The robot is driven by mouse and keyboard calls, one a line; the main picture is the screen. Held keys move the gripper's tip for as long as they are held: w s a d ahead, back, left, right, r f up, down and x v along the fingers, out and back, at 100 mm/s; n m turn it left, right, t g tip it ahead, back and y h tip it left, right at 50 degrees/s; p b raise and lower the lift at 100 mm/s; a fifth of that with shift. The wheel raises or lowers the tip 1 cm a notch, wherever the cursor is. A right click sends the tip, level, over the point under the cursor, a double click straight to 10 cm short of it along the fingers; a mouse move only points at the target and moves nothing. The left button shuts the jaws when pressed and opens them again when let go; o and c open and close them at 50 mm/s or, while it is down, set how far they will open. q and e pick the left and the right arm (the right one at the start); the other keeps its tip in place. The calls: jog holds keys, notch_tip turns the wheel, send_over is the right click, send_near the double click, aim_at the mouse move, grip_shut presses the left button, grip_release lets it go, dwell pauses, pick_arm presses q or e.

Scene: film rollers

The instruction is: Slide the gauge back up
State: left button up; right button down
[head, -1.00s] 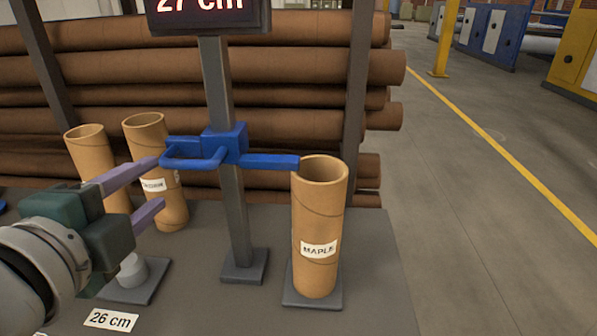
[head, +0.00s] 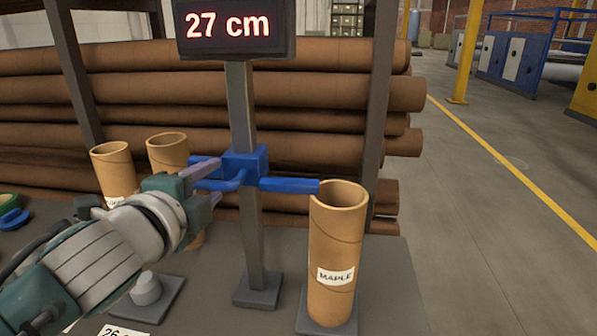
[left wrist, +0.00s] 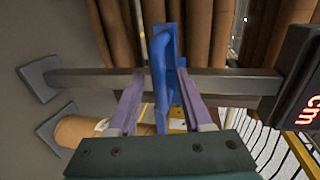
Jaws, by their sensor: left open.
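The blue gauge (head: 245,165) sits on an upright grey post (head: 252,240), and its flat arm reaches right to the rim of the cardboard tube labelled MAPLE (head: 334,245). The display (head: 236,27) on the post reads 27 cm. My left gripper (head: 212,183) is open at the looped handle on the gauge's left side. In the left wrist view its purple fingers (left wrist: 163,100) stand on either side of the blue handle (left wrist: 162,65), with gaps visible. My gripper and forearm partly hide the handle in the head view.
Two more cardboard tubes (head: 112,172) stand at the left, partly behind my arm. A weighted grey plate (head: 147,291) lies in front of them. Long brown rolls (head: 300,70) are stacked behind the post. Open floor (head: 490,230) lies to the right.

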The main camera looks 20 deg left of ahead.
pick_arm(q)
grip_shut()
dwell(0.3)
dwell(1.1)
